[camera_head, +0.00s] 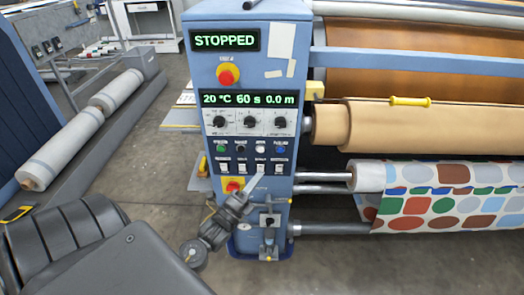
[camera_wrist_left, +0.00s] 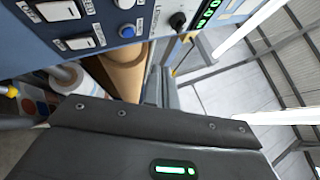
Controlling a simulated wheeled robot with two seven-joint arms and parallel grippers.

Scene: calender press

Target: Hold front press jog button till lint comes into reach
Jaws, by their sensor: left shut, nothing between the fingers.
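The blue press control cabinet (camera_head: 205,75) stands in the middle of the head view. Its upper display (camera_head: 225,41) reads STOPPED. A row of small buttons runs across its front: green (camera_head: 221,148), black (camera_head: 240,148), white (camera_head: 260,148) and blue (camera_head: 280,148). Their labels are too small to read, so I cannot tell which is the jog button. The blue button also shows in the left wrist view (camera_wrist_left: 127,32). My left gripper (camera_head: 260,177) is shut and empty, its pale tip in front of the panel below the button row. I see no lint clearly.
A red emergency stop (camera_head: 228,76) sits above the lower display (camera_head: 250,99). Brown rollers (camera_head: 430,125) and a roll of colourful patterned fabric (camera_head: 430,205) lie to the right. White rolls (camera_head: 75,140) lie on the left. Grey floor is open between them and the cabinet.

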